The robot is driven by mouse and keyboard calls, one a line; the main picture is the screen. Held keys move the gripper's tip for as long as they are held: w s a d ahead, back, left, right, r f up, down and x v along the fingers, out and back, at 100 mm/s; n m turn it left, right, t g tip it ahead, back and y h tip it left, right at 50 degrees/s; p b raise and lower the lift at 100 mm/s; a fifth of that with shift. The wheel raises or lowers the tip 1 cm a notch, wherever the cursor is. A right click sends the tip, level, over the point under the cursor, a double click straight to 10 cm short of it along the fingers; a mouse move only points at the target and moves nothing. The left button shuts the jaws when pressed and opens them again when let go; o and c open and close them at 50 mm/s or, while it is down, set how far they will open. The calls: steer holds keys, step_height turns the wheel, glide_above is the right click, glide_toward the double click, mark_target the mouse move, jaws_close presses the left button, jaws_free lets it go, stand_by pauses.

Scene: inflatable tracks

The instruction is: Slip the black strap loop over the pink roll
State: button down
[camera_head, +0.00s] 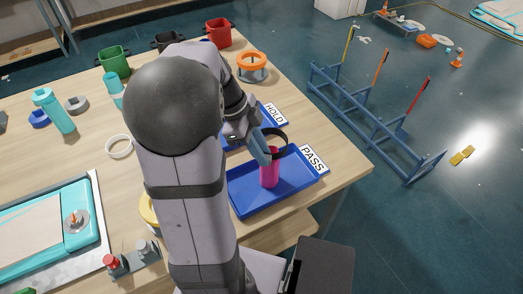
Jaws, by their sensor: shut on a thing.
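The pink roll (270,172) stands upright in the blue tray (243,208) beside the PASS label (313,159). The black strap loop (281,137) is at the upper end of the roll. My gripper (262,146) is shut on the loop, at its left side. From this view the loop's lower edge is partly covered by my gripper. I cannot tell whether the loop is around the roll or just above it. My arm hides part of the table to the left.
A second blue tray, by the HOLD label (274,115), lies behind my gripper. An orange ring-topped holder (252,66), a red pot (218,33) and a green pot (114,61) stand farther back. The PASS tray's right part is clear.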

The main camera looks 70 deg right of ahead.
steer(key=shift+f+b, duration=0.7)
steer(key=shift+f, duration=0.15)
steer(key=c, duration=1.6)
jaws_free()
steer(key=shift+r, duration=0.1)
steer(key=shift+o, duration=0.3)
steer(key=shift+a, duration=0.1)
steer(key=shift+r+p, duration=0.65)
step_height(320, 180, up, 13)
steer(key=p, duration=0.8)
steer(key=shift+f+p, duration=0.15)
steer(key=shift+p, duration=0.25)
